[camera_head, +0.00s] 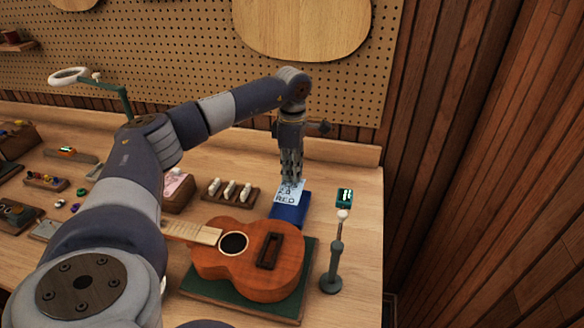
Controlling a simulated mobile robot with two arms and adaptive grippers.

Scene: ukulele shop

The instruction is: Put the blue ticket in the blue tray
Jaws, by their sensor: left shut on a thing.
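My left gripper (290,180) points straight down near the back right of the workbench. It is shut on the blue ticket (287,195), a pale blue card with dark lettering, the lowest line seeming to read "RED". The ticket hangs tilted below the fingertips, and the fingers hide its top. The dark blue tray (287,214) sits on the bench directly below and behind the ticket in the picture. The ticket overlaps the tray's back part; I cannot tell whether it touches the tray. My right gripper is not in view.
A ukulele (265,275) lies on a green mat just in front of the tray. A wooden holder with white pegs (232,197) is left of the tray. A pegboard (200,45) backs the bench.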

